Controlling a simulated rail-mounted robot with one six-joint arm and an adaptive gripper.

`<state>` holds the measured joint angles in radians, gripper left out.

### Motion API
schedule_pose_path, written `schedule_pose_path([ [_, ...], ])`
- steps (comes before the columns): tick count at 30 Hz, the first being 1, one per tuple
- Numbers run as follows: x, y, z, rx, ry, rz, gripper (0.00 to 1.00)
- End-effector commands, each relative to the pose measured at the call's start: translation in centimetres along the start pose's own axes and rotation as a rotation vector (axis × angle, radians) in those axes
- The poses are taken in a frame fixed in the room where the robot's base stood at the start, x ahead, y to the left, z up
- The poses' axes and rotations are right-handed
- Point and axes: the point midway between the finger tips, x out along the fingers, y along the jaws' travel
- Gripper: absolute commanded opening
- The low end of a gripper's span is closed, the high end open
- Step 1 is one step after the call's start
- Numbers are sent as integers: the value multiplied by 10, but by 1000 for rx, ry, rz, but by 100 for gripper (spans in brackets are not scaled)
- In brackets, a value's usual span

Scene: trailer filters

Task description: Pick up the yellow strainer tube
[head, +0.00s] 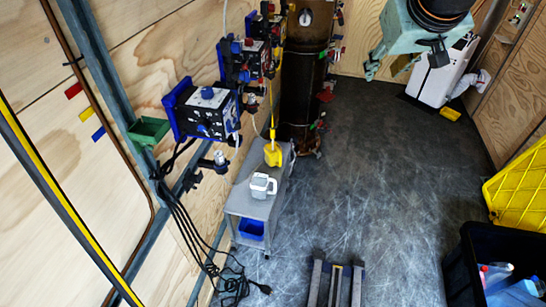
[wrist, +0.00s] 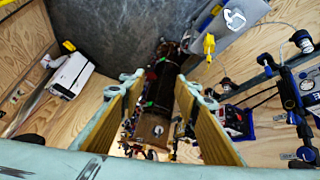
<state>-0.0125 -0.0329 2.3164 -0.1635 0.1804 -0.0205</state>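A yellow piece (head: 272,154) with a thin upright stem stands on the far part of the grey cart in the head view; it looks like the strainer tube. It also shows as a yellow shape (wrist: 209,46) at the upper right of the wrist view, beside the grey cart top. My gripper (head: 388,68) hangs at the upper right of the head view, well apart from the cart. In the wrist view my gripper (wrist: 160,82) has its two padded fingers spread, with nothing held between them.
A white jug-like container (head: 262,186) stands on the grey cart (head: 245,203), nearer than the yellow piece. A dark upright cylinder (head: 304,80) stands behind it. Blue-framed devices (head: 205,112) and cables line the left wall. A black crate (head: 462,272) is at right. The middle floor (head: 365,175) is clear.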

Motion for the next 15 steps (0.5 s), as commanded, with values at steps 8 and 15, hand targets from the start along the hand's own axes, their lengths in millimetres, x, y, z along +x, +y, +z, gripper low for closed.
schedule_pose_path([
  [8,56,-3,-35,-36,57,-9,30],
  [15,103,-9,-61,-65,110,-21,30],
])
